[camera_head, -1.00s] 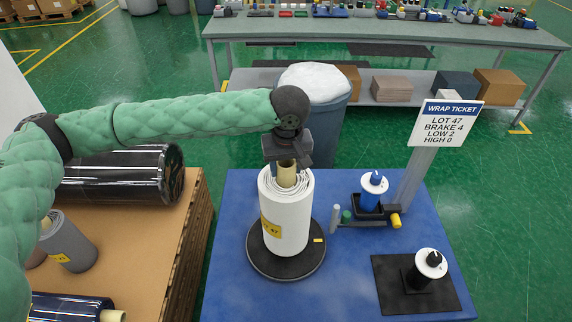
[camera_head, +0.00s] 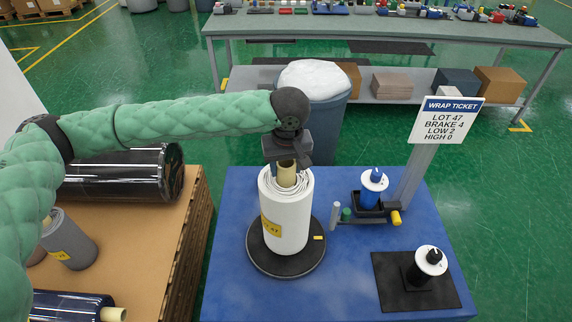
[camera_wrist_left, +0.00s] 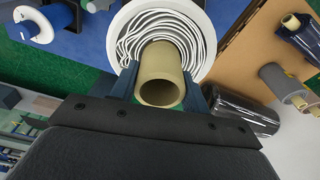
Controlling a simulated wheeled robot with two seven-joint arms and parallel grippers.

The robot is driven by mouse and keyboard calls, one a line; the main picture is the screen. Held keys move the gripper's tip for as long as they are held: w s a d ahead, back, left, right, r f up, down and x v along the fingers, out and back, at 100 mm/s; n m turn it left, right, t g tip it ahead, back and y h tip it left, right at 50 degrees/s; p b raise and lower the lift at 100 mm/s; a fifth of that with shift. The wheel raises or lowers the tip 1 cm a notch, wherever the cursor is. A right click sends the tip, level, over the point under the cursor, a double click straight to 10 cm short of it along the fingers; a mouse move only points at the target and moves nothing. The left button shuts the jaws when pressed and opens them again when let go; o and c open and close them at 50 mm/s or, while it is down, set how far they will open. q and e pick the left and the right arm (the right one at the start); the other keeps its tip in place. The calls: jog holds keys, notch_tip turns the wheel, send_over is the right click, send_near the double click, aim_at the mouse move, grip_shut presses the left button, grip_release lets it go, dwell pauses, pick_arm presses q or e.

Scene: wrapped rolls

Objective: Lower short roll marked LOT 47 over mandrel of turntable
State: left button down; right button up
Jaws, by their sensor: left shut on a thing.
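The white roll (camera_head: 288,222) with a yellow label ending in 47 stands upright at the black round turntable (camera_head: 262,262) on the blue table. Its tan core (camera_head: 287,175) sticks out of the top. My left gripper (camera_head: 287,160) is shut on this core from above. In the left wrist view the two dark fingers (camera_wrist_left: 163,90) sit on either side of the tan core (camera_wrist_left: 161,65), with the roll's loose white layers (camera_wrist_left: 150,28) behind it. The mandrel is hidden, and I cannot tell whether the roll's bottom touches the turntable. My right gripper is not in view.
A wrap ticket sign (camera_head: 446,120) reads LOT 47, BRAKE 4, LOW 2, HIGH 0. Right of the turntable stand a blue spool unit (camera_head: 373,188) and a black mat (camera_head: 390,290) with another dial post. A brown pallet (camera_head: 160,240) with other rolls lies left. A bin (camera_head: 325,110) stands behind.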

pick_arm(q)
jog(key=shift+f, duration=0.55)
jog(key=c, duration=0.9)
grip_release()
jog(key=shift+o, duration=1.4)
notch_tip(320, 180, up, 8)
jog(key=b, duration=0.3)
jog(key=shift+s+f, duration=0.15)
jog(key=shift+s, duration=0.3)
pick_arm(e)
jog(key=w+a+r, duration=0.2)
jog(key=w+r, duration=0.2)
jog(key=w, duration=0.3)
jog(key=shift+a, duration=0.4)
